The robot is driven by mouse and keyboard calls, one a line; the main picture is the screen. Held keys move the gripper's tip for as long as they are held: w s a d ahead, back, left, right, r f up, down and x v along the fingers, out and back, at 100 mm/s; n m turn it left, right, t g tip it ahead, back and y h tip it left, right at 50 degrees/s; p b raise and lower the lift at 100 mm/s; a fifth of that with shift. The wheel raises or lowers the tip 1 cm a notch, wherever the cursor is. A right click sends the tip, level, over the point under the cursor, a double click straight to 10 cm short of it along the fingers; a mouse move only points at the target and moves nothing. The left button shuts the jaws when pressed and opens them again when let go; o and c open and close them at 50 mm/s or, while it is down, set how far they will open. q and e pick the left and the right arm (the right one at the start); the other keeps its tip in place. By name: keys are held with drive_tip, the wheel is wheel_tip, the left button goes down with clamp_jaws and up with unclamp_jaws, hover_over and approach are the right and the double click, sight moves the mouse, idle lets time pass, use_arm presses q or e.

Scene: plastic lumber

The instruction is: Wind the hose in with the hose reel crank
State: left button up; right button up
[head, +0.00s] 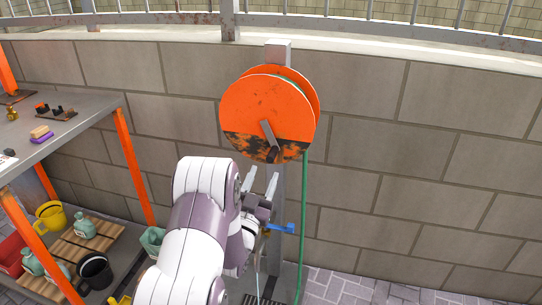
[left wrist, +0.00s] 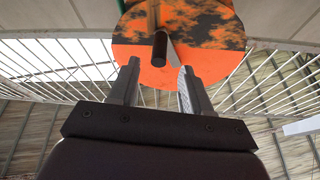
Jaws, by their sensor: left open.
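The orange hose reel (head: 258,98), its lower face worn dark, is mounted on a grey post against the block wall. Its grey crank arm (head: 267,132) points down and ends in a dark handle (head: 273,154). A green hose (head: 303,215) hangs from the reel's right side. My left gripper (head: 261,176) is open and empty, pointing up just below the handle. In the left wrist view, the handle (left wrist: 159,48) appears between and just beyond the fingertips (left wrist: 160,73); I cannot tell whether they touch it. My right gripper is not in view.
A blue tap lever (head: 284,229) sticks out from the post below the reel. A shelf unit (head: 126,165) with orange posts stands at the left, holding pots and a yellow watering can (head: 50,214). A metal railing (head: 330,18) tops the wall. The right side is clear.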

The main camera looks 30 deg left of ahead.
sight(272, 156)
use_arm(q)
drive_tip(key=x, duration=0.7)
drive_tip(key=shift+w, duration=0.1)
clamp_jaws()
